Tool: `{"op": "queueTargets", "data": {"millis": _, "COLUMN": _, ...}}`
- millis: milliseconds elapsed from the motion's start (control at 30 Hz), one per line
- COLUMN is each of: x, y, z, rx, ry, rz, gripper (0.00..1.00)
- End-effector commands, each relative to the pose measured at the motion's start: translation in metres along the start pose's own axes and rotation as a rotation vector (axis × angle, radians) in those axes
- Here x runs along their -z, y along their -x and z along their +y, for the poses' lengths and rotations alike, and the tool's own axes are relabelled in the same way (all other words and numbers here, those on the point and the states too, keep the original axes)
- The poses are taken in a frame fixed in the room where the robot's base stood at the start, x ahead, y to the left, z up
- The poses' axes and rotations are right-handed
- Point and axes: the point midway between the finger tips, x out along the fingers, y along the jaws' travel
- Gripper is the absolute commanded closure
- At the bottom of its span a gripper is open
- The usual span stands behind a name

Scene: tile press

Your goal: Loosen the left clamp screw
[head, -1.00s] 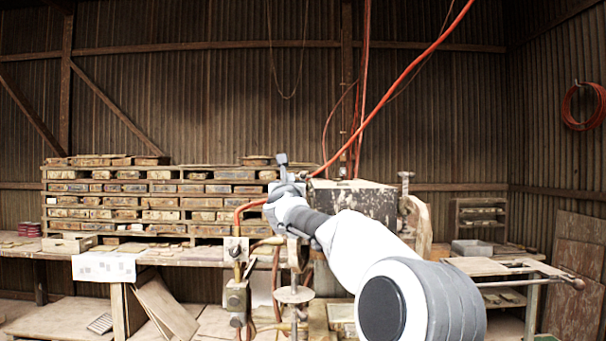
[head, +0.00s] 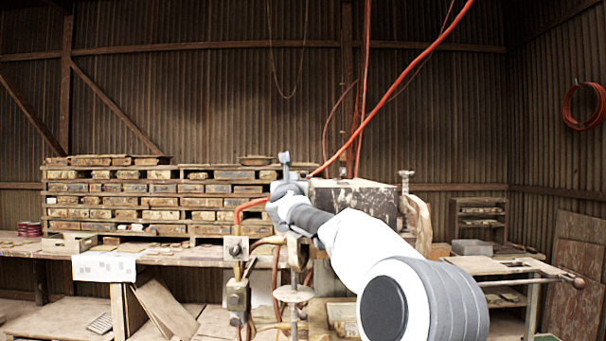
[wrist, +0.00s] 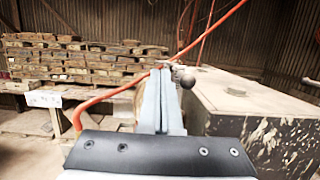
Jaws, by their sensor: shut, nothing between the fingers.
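My gripper (head: 285,158) is at the upper left of the press in the head view. In the wrist view its two pale fingers (wrist: 161,100) are shut together with nothing between them. A dark, ball-ended metal part (wrist: 184,77), which looks like the handle of the left clamp screw, shows just right of the fingertips in the wrist view. The fingers partly cover it, and I cannot tell whether they touch it. In the head view my arm and gripper hide the left clamp screw. The press block (head: 352,195) is dark with worn pale paint.
Another clamp screw (head: 406,182) stands upright at the press's right side. A red hose (head: 420,60) hangs down behind the gripper. Stacked tile racks (head: 140,200) fill the bench at back left. A small table (head: 490,266) stands at right.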

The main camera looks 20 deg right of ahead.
Motion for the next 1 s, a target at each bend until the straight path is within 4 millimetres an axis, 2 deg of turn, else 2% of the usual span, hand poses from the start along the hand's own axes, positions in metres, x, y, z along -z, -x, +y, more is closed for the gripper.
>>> {"op": "queueTargets", "data": {"millis": 867, "x": 0.002, "y": -0.001, "z": -0.041, "rx": 0.011, "ry": 0.002, "rz": -0.001, "gripper": 1.0}}
{"op": "queueTargets", "data": {"millis": 1000, "x": 0.001, "y": -0.001, "z": -0.039, "rx": 0.009, "ry": 0.002, "rz": 0.0, "gripper": 1.0}}
